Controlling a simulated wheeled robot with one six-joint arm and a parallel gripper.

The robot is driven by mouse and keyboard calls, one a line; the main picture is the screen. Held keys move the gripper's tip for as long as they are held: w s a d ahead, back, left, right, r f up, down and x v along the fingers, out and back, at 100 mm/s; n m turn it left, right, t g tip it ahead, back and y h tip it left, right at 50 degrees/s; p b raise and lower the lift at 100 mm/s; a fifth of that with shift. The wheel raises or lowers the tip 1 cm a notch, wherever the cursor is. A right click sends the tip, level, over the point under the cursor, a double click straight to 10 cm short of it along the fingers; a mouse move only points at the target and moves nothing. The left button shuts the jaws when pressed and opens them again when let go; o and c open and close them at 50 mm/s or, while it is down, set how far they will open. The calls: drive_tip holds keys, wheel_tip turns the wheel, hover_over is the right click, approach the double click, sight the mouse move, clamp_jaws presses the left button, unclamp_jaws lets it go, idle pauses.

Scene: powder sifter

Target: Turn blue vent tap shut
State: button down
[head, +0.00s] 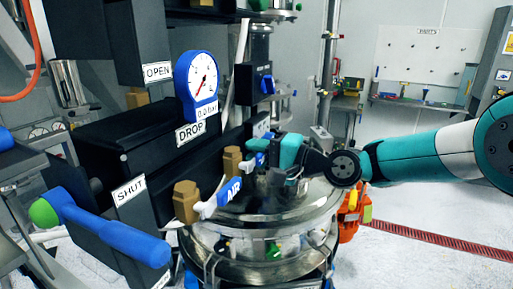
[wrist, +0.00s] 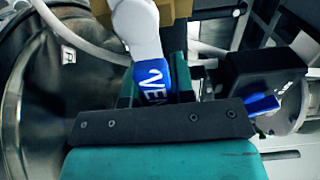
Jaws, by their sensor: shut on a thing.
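The blue vent tap handle (wrist: 153,80) shows in the wrist view with white letters "VEN" visible. It sits between the green fingers of my gripper (wrist: 154,90), which is shut on it. The handle's white neck runs up to a brass body (wrist: 180,8) at the top of that view. In the head view my gripper (head: 275,157) is at the brass fittings above the round steel vessel, and it largely hides the vent handle. A second blue handle marked "AIR" (head: 232,189) lies just in front, to the lower left.
A blue lever with a green knob (head: 115,236) juts out at the lower left. A blue pressure gauge (head: 202,78) stands above the black housing. The steel vessel lid (head: 265,225) lies below my gripper. Open floor (head: 430,222) is at the right.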

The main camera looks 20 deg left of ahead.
drive_tip(key=shift+f, duration=0.1)
idle(0.4)
drive_tip(key=c, duration=1)
unclamp_jaws()
drive_tip(key=shift+o, duration=0.2)
drive_tip(key=d+b, duration=0.6)
drive_tip(key=d, duration=1.1)
drive_tip(key=shift+s+d+b, duration=0.2)
drive_tip(key=shift+d+b, duration=0.05)
drive_tip(key=shift+b, duration=0.1)
